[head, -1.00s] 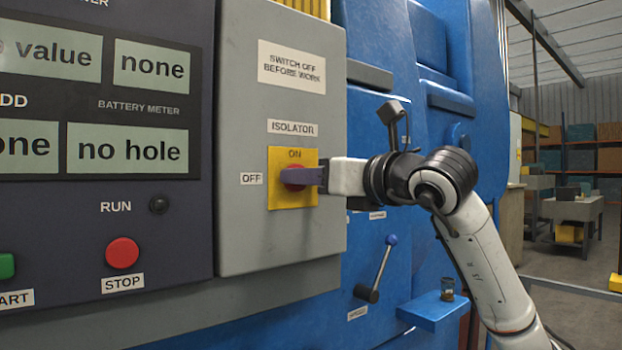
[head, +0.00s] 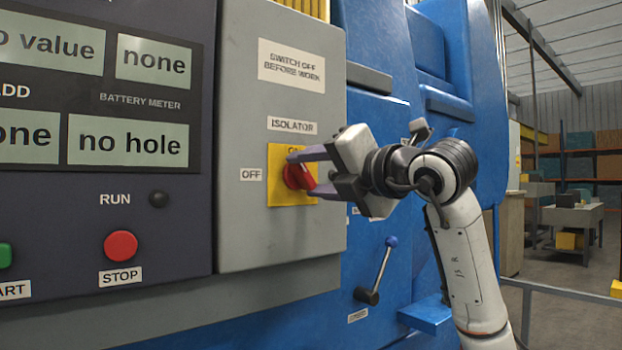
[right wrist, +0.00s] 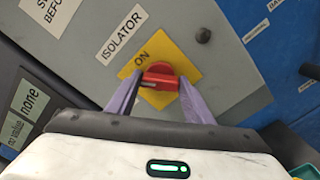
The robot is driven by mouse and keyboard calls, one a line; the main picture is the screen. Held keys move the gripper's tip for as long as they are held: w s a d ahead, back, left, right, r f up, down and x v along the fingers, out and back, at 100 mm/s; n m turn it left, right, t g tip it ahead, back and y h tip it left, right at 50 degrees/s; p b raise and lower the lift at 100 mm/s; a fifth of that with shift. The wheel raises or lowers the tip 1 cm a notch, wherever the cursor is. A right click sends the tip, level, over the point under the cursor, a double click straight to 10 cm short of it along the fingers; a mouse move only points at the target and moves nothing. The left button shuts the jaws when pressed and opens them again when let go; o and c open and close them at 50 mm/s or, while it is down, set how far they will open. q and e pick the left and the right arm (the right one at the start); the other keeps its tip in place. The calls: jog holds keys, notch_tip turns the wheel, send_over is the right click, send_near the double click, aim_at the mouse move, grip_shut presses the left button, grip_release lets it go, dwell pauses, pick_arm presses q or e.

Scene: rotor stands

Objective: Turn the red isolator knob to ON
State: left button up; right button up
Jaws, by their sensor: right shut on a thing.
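The red isolator knob (head: 298,177) sits on a yellow plate (head: 279,198) on the grey cabinet. ON is printed at the plate's top, partly covered by a finger in the head view; an OFF label (head: 251,174) is at its left. The knob's bar slants from upper left to lower right. The knob also shows in the right wrist view (right wrist: 159,75), with a pale mark towards the bar's left end. My right gripper (head: 304,174) is shut on the knob, its purple fingers at either side and rolled at a slant. My left gripper is not in view.
A red STOP button (head: 121,245) and a dark RUN lamp (head: 159,199) are on the panel at left. A blue-knobbed lever (head: 380,268) is below the right gripper. Blue machine housing stands behind the arm; shelving and a table are far right.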

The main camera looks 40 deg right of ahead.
jog(key=m, duration=0.3)
jog(key=shift+f+m+b, duration=0.1)
jog(key=shift+m+b, duration=0.2)
jog(key=shift+m, duration=1.9)
jog(key=o, duration=1.1)
jog(key=shift+c, duration=0.2)
jog(key=shift+s, duration=0.1)
jog(key=s+a+b, duration=0.1)
jog(key=s+b, duration=0.1)
jog(key=s, duration=0.8)
jog(key=shift+a, duration=0.1)
